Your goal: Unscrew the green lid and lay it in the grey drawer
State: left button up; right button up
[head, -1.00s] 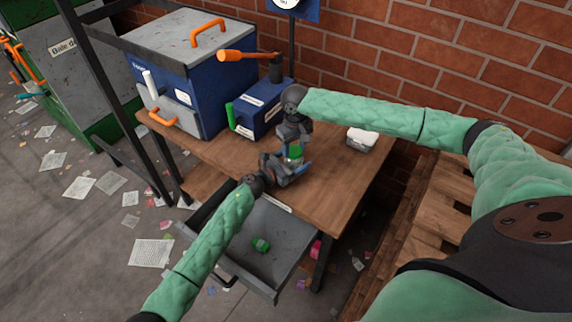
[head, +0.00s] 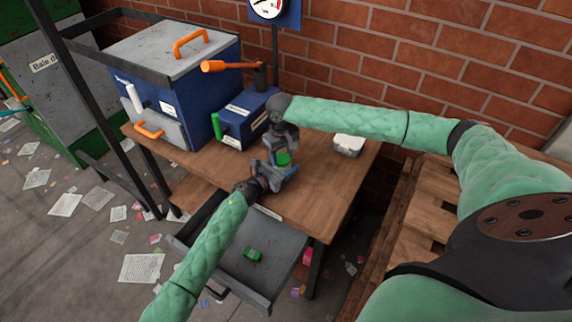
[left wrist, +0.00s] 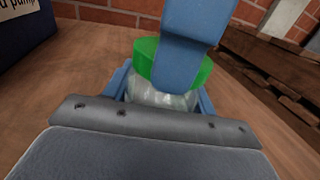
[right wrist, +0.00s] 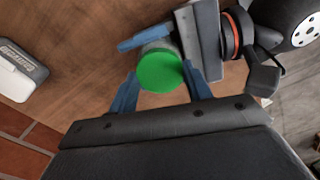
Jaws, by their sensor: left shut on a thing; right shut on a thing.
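A clear jar (left wrist: 165,98) with a green lid (right wrist: 160,72) stands upright on the wooden bench. In the left wrist view my left gripper (left wrist: 163,100) is shut on the jar's body below the lid. My right gripper (right wrist: 161,85) comes from above and is shut on the green lid, with a blue finger on each side of it. The lid is on the jar's mouth; the head view shows it as a small green patch (head: 283,159) between my grippers. The grey drawer (head: 262,283) is pulled out at the bench's front. A small green object (head: 253,254) lies inside it.
A blue box with an orange lever (head: 250,119) and a larger blue machine (head: 190,95) stand on the bench's left. A white-lidded container (head: 348,145) stands at the back right. The bench (head: 325,190) right of the jar is clear. Papers litter the floor.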

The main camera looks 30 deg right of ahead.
jog(key=shift+o, duration=0.5)
jog(key=c, duration=0.4)
jog(key=n, duration=0.4)
jog(key=shift+n, duration=0.9)
jog(key=shift+n, duration=1.1)
jog(key=n, duration=0.3)
jog(key=shift+n, duration=0.4)
